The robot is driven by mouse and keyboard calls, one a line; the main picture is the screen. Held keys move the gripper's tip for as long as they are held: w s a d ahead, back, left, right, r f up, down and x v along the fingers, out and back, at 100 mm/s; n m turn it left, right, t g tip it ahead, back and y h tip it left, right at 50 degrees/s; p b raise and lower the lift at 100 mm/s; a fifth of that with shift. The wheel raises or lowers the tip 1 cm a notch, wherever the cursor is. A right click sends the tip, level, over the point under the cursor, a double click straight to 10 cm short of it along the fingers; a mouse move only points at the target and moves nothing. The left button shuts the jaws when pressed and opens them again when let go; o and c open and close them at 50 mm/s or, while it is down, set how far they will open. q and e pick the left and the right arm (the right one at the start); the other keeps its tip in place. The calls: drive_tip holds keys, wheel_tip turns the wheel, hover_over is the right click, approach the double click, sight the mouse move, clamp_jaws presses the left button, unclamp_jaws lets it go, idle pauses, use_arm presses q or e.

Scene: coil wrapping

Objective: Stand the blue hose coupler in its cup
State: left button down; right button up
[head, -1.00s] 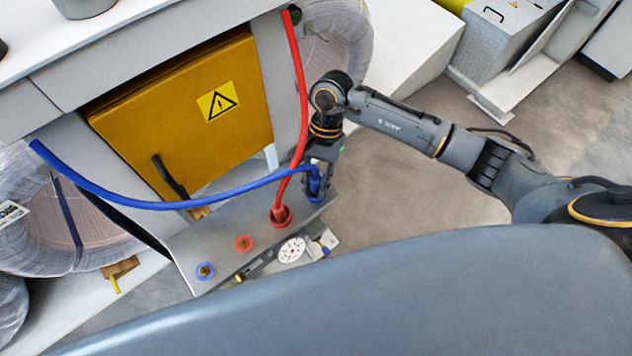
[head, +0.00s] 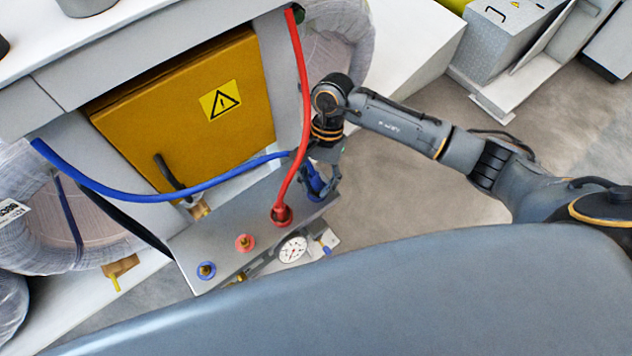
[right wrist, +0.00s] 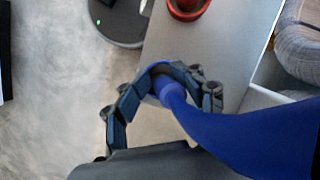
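The blue hose coupler (head: 316,183) is at the right end of the grey bench, at the end of the blue hose (head: 170,198). In the right wrist view the coupler (right wrist: 163,82) is inside a blue rim, which looks like its cup; how deep it sits is hidden. My right gripper (head: 320,184) is around the coupler with its fingers spread. In the right wrist view the fingers (right wrist: 160,84) stand on either side of the coupler, and the hose runs off to the lower right. My left gripper is not in view.
The red hose (head: 302,90) hangs down into a red cup (head: 281,215) close left of my right gripper. A yellow cabinet (head: 190,110) stands behind.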

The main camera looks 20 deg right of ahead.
drive_tip(key=shift+d+r+p, duration=0.1)
drive_tip(key=shift+r+p, duration=0.2)
drive_tip(key=shift+p, duration=0.05)
drive_tip(key=shift+r+p, duration=0.35)
drive_tip(key=shift+p, duration=0.15)
drive_tip(key=b+v, duration=0.5)
drive_tip(key=v, duration=0.7)
drive_tip(key=shift+f, duration=0.1)
